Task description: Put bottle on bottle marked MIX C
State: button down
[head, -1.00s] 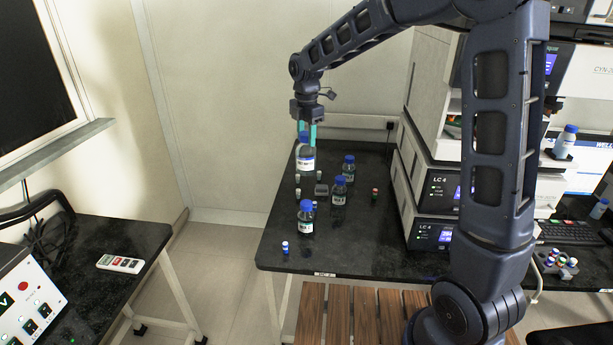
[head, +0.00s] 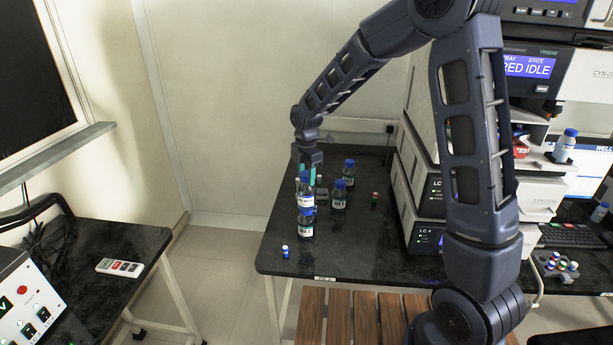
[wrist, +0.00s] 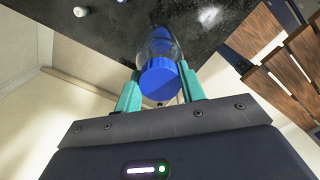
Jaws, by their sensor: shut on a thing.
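My gripper (head: 306,174) has teal fingers and is shut on a clear bottle (head: 306,201) with a blue cap and a white label. The held bottle looks upright. In the wrist view its blue cap (wrist: 161,82) sits between the two fingers. A second blue-capped bottle (head: 305,230) stands on the dark bench directly below the held one in the head view. The held bottle's base overlaps the lower bottle's cap in the picture; I cannot tell whether they touch. The label writing is too small to read.
Two more blue-capped bottles stand behind and to the right, one nearer (head: 339,197) and one farther (head: 348,170). A small blue-capped vial (head: 285,252) is at the front left, and another vial (head: 375,200) is to the right. The bench front (head: 350,262) is clear.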

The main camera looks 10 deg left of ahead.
jog(key=shift+f, duration=0.15)
jog(key=c, duration=0.9)
grip_release()
jog(key=shift+o, duration=0.2)
notch_tip(320, 180, up, 12)
jog(key=s+d+r+m+t, duration=0.1)
jog(key=s+d+r+m, duration=0.2)
jog(key=d, duration=0.5)
jog(key=s+d+r+m, duration=0.1)
jog(key=d+r+m, duration=0.2)
jog(key=d+m, duration=0.35)
jog(key=s+d+r+m+t, duration=0.1)
jog(key=s+d+r+m, duration=0.2)
jog(key=d, duration=0.6)
jog(key=s+d+f+m+t, duration=0.1)
jog(key=s+d+m+t, duration=0.1)
jog(key=s+d+m, duration=1.2)
jog(key=shift+s+d+f+t, duration=0.3)
jog(key=shift+s+d+f, duration=0.05)
jog(key=shift+s+d, duration=0.2)
